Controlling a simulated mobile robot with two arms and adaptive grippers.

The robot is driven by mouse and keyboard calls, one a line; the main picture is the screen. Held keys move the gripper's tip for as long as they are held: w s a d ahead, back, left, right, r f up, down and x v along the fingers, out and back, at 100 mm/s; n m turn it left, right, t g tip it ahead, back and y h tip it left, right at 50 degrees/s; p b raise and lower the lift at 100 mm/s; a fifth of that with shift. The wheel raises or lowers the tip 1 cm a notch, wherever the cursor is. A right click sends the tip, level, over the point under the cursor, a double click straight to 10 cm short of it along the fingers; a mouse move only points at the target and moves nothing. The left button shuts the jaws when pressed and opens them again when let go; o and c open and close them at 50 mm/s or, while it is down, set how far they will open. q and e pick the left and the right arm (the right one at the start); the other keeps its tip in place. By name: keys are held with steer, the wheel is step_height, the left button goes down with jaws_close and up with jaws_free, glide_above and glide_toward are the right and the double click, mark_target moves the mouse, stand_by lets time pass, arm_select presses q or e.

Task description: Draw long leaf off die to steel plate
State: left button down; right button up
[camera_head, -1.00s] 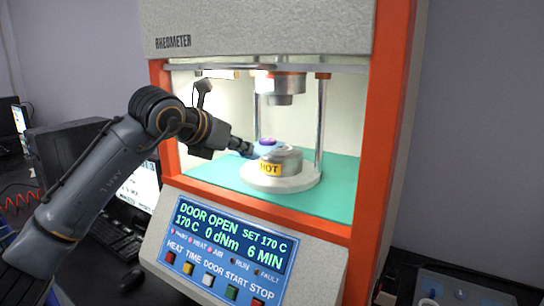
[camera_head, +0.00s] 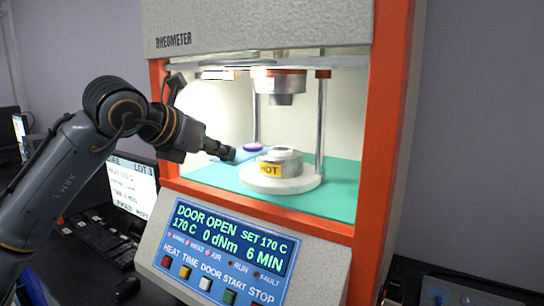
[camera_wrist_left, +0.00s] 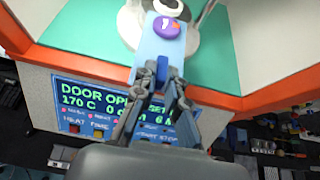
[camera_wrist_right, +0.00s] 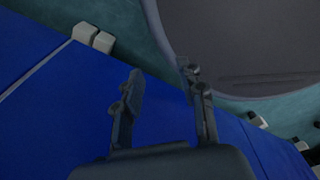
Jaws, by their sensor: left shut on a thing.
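The long leaf (camera_head: 243,156) is a pale blue strip with a purple disc (camera_head: 253,147) on its far part. My left gripper (camera_head: 228,155) is shut on its near end, as the left wrist view shows with the leaf (camera_wrist_left: 151,52), the disc (camera_wrist_left: 167,27) and the gripper (camera_wrist_left: 163,74). In the head view the leaf is left of the grey lower die (camera_head: 285,154), over the green floor of the chamber. Whether its far end still touches the die is unclear. My right gripper (camera_wrist_right: 160,85) is open and empty. I cannot identify the steel plate.
The orange frame (camera_head: 350,130) surrounds the open chamber, with the upper die (camera_head: 282,84) above and metal posts beside it. The HOT label (camera_head: 270,170) marks the die base. A blue surface (camera_wrist_right: 60,115) lies below my right gripper.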

arm_select(q)
steer(key=s+a+b, duration=0.4)
steer(key=s, duration=0.2)
steer(key=shift+s+a, duration=0.15)
steer(key=shift+a, duration=0.1)
stand_by(0.6)
steer(key=shift+f, duration=0.1)
